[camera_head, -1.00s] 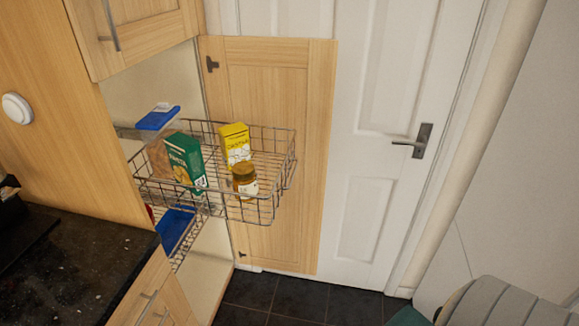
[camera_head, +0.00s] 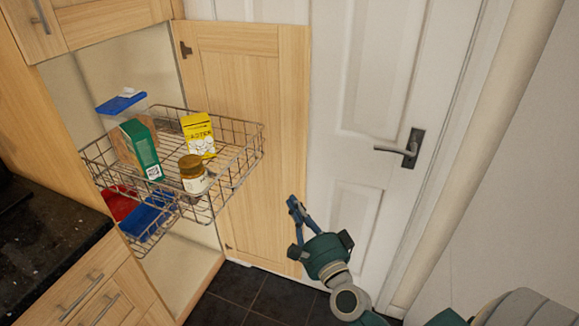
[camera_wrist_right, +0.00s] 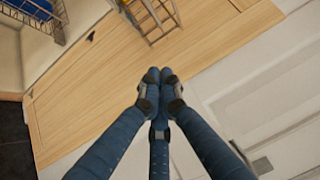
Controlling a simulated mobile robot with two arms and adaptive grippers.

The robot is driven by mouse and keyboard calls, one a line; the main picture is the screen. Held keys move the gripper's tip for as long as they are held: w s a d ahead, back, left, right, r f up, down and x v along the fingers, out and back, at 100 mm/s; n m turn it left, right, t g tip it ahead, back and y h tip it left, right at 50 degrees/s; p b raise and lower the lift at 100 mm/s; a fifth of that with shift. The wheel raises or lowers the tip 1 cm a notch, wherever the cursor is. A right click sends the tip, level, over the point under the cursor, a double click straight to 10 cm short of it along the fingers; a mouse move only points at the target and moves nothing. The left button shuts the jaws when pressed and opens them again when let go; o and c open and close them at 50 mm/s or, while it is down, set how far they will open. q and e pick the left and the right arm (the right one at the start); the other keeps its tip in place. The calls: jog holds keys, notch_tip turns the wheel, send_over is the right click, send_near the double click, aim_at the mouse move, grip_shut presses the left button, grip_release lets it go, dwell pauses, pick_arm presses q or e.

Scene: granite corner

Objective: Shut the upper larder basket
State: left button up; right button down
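The upper larder basket (camera_head: 236,172) is a wire basket pulled out of the tall cupboard on the left, in front of the open wooden door. It holds a green box (camera_head: 143,150), a yellow box (camera_head: 198,134), a jar with a brown lid (camera_head: 193,175) and a blue-lidded container (camera_head: 122,102). My right gripper (camera_head: 293,203) is lower right of the basket, apart from it and empty. In the right wrist view its blue fingers (camera_wrist_right: 160,76) are together, with a corner of the wire basket (camera_wrist_right: 152,20) ahead. My left gripper is out of view.
A lower wire basket (camera_head: 150,238) with blue and red items sits below. The open cupboard door (camera_head: 285,100) stands in front of a white door with a handle (camera_head: 408,150). A dark worktop (camera_head: 50,250) is at lower left. Dark floor tiles (camera_head: 265,300) are below.

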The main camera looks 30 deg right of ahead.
jog(key=w+a+r+p, duration=0.1)
jog(key=w+r+p, duration=0.2)
jog(key=w, duration=1)
jog(key=shift+r+m, duration=0.3)
jog(key=shift+r, duration=0.25)
jog(key=shift+a, duration=0.15)
